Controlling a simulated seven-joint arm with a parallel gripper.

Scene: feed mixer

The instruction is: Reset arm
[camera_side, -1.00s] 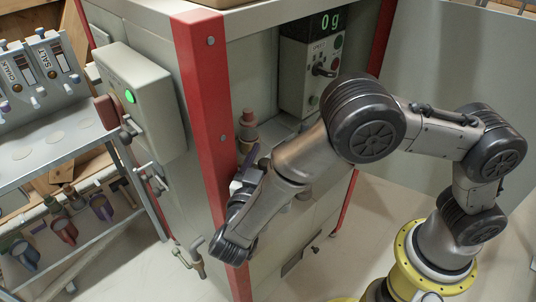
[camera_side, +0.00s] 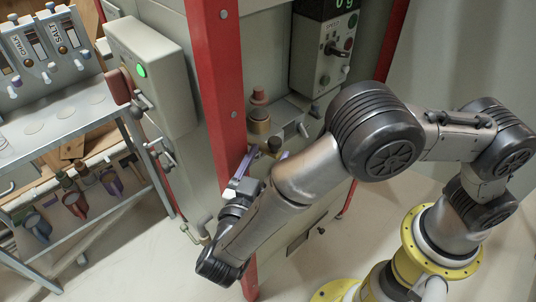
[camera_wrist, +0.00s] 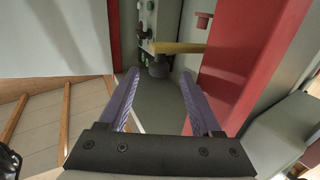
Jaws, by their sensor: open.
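My gripper (camera_side: 266,160) has purple fingers and is in front of the machine, just right of the red post in the side view. The wrist partly hides the lower post.
The red post (camera_side: 221,90) stands close to my gripper. Right of it are a control box (camera_side: 325,52) and a red-topped fitting (camera_side: 259,100). A grey box with a green light (camera_side: 150,75) and a metal rack (camera_side: 60,115) are left. Pale floor lies below.

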